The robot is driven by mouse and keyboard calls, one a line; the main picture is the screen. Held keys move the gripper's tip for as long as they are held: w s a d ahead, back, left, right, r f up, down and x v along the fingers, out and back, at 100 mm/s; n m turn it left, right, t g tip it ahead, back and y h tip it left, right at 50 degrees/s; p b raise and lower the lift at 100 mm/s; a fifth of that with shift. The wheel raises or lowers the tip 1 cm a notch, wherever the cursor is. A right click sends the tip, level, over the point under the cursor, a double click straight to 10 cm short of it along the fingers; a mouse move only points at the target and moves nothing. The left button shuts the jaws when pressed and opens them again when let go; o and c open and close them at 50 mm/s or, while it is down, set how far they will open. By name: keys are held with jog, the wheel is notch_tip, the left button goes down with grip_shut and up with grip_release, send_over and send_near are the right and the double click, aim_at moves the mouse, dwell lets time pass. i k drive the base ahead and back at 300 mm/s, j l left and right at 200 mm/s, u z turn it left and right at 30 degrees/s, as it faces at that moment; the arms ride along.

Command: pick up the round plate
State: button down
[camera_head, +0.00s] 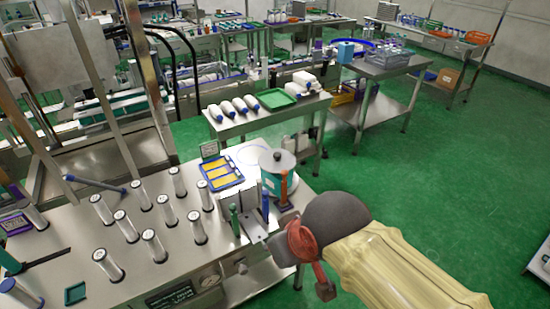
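The clearest round, plate-like thing in view is a grey disc (277,160) on top of a turquoise and white cylinder (272,185) at the back right of the steel workbench. I cannot tell whether it is the round plate of the task. My gripper (312,264) is at the lower middle, at the end of my pale yellow arm with its dark grey wrist. Its reddish parts are just off the bench's right end, in front of and below the disc in the picture, apart from it. The wrist hides part of the gripper, and its fingers are hard to make out.
Several upright clear tubes (126,227) stand on the workbench (185,262). A blue tray with yellow strips (222,172) lies left of the disc. A metal fixture with green and blue handles (250,210) stands near my gripper. Green floor (430,180) is free to the right.

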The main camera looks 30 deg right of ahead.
aim_at(273, 160)
jog(key=l+z, duration=0.1)
jog(key=l, duration=0.25)
jog(key=i+l+z, duration=0.15)
jog(key=l, duration=0.2)
jog(key=l+z, duration=0.1)
jog(key=l, duration=0.25)
jog(key=i+l+z, duration=0.1)
jog(key=l, duration=0.25)
jog(key=i, duration=0.05)
